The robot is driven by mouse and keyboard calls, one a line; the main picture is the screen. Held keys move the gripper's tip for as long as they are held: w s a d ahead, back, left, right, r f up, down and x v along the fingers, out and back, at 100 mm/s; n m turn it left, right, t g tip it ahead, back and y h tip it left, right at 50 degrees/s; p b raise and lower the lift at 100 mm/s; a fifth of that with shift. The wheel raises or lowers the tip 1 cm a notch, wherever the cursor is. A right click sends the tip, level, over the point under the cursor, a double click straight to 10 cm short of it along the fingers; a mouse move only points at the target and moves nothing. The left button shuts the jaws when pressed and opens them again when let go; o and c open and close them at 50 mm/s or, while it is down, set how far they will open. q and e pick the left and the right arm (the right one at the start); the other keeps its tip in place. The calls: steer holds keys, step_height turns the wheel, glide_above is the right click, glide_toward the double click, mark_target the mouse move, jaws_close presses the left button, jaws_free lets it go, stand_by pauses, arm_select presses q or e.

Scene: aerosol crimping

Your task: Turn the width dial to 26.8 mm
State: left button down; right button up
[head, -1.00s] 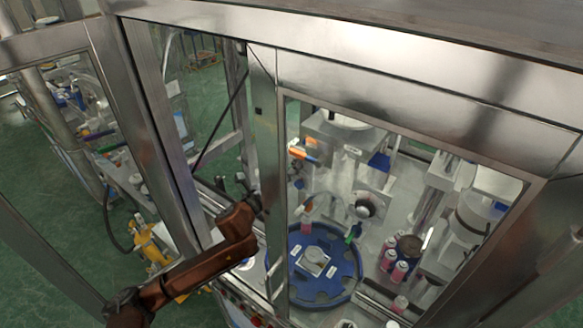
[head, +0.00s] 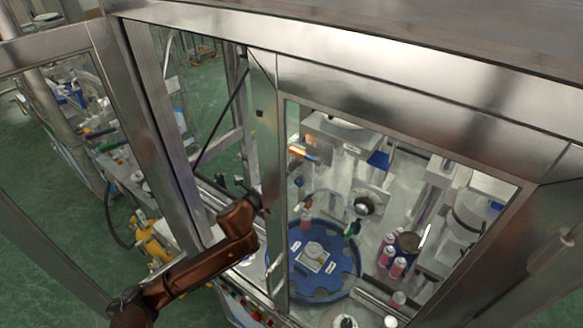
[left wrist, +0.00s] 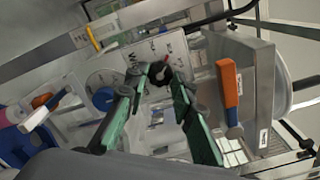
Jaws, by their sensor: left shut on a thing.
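The width dial (left wrist: 159,72) is a small dark round knob with a red mark, on a pale panel in the left wrist view. A partly hidden label (left wrist: 133,62) beginning with "WI" is beside it. My left gripper (left wrist: 160,82) has its two green-padded fingers on either side of the dial and is shut on it. The scale and its reading are too small to make out. In the head view my brown left arm reaches through the machine's open side, and its far end is partly hidden by the frame post. My right gripper is not in view.
An orange-handled lever (left wrist: 229,84) stands close to the right of the fingers. A blue knob (left wrist: 103,98) is at left. Inside the machine are a blue star wheel (head: 345,285) and several pink cans (head: 387,257). A metal frame post (head: 270,170) stands beside my arm.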

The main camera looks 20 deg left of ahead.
arm_select(q)
steer(key=c, duration=1.6)
jaws_free()
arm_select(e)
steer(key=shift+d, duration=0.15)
arm_select(q)
steer(key=v, duration=1.2)
